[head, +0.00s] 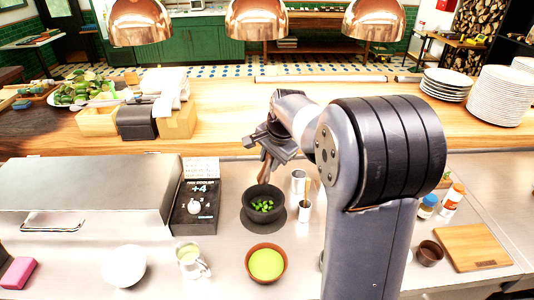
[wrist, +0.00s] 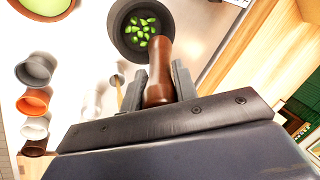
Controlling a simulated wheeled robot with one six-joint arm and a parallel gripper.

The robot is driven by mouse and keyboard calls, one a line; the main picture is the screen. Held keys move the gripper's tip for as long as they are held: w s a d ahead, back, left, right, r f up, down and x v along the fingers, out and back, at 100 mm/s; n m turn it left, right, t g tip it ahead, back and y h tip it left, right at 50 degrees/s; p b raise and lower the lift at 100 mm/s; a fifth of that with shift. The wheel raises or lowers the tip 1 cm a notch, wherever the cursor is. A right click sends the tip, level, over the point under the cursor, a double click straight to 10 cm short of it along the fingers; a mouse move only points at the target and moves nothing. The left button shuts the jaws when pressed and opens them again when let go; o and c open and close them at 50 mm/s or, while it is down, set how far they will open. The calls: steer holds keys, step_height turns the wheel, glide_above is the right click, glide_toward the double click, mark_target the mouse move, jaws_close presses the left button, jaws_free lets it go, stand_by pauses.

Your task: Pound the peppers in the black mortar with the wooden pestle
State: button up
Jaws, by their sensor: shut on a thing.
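The black mortar (head: 264,207) stands on the steel counter, with green peppers (head: 263,206) in it. In the wrist view the mortar (wrist: 118,43) is at the top middle and the peppers (wrist: 143,32) show as several bright green pieces. My gripper (head: 268,150) is above the mortar, shut on the brown wooden pestle (wrist: 159,72), which is held between both fingers (wrist: 160,82). The pestle (head: 264,172) points down toward the mortar.
A terracotta bowl of green sauce (head: 266,264) stands in front of the mortar. A white bowl (head: 124,265) and a mug (head: 190,260) are at the front left. Copper lamps (head: 256,20) hang above.

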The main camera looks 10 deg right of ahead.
step_height(320, 180, down, 8)
steer(key=b, duration=0.7)
steer(key=shift+f, duration=0.25)
steer(key=o, duration=0.4)
steer(key=c, duration=0.4)
